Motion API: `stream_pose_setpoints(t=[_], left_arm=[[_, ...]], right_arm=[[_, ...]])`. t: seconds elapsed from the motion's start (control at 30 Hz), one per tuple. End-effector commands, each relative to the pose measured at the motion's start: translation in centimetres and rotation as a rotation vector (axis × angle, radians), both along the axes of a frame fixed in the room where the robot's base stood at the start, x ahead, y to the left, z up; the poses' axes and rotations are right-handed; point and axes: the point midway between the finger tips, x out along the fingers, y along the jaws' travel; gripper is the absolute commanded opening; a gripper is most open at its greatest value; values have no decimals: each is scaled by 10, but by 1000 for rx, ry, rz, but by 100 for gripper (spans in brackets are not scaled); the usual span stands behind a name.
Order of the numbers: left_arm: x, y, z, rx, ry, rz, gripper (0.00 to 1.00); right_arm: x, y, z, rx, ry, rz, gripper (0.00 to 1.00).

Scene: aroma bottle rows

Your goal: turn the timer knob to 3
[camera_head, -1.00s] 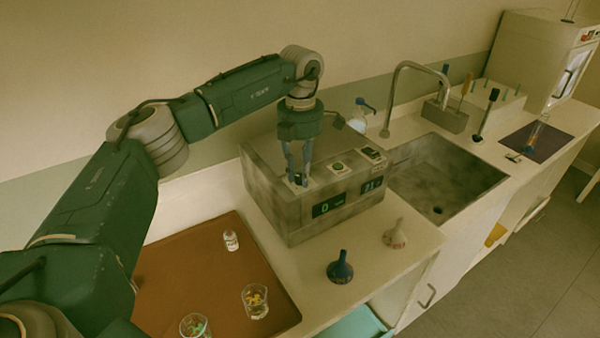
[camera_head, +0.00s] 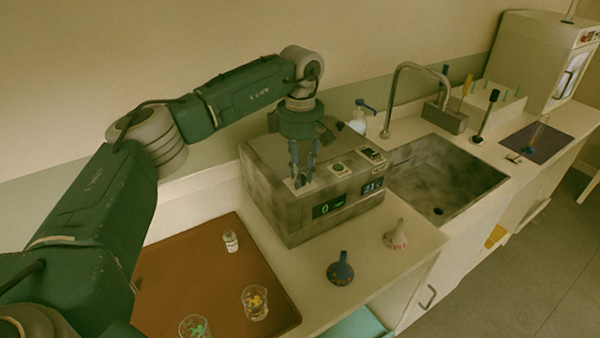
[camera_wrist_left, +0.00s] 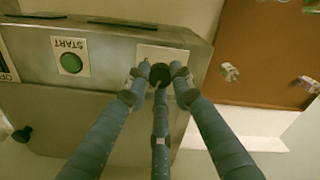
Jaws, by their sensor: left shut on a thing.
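The timer box (camera_head: 285,222) is a grey metal unit on the counter. Its front display (camera_head: 324,209) shows a green 0 and a second display (camera_head: 373,187) reads about 21. My left gripper (camera_head: 301,181) points down onto the box's top at its front left. In the left wrist view its fingers (camera_wrist_left: 160,82) are closed around a small dark knob (camera_wrist_left: 160,74) on a pale plate (camera_wrist_left: 163,54). The knob's scale and pointer are mostly hidden by the fingers. The green START button (camera_wrist_left: 71,63) is beside it, untouched. My right gripper is not in view.
A brown mat (camera_head: 190,275) with a small bottle (camera_head: 231,241) and two glasses of coloured pieces lies left of the box. A dark flask (camera_head: 340,270) and a pale flask (camera_head: 395,238) stand in front. A sink (camera_head: 440,180) is to the right.

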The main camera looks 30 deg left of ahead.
Motion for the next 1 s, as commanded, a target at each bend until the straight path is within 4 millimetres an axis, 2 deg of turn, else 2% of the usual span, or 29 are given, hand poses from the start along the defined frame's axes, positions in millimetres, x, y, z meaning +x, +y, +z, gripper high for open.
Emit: stream_pose_setpoints(t=[0.03,0.3,0.83,0.87,0.93,1.0], left_arm=[[4,-1,5,-4,-15,-25,0],[3,-1,5,-4,-15,-112,0],[3,-2,5,-4,-13,-131,0],[3,-2,5,-4,-13,-131,29],[2,-2,4,-4,-11,-131,42],[2,-1,3,-3,-9,-131,42]], right_arm=[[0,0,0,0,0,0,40],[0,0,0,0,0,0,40],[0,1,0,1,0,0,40],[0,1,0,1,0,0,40],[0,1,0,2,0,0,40],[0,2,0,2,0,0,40]])
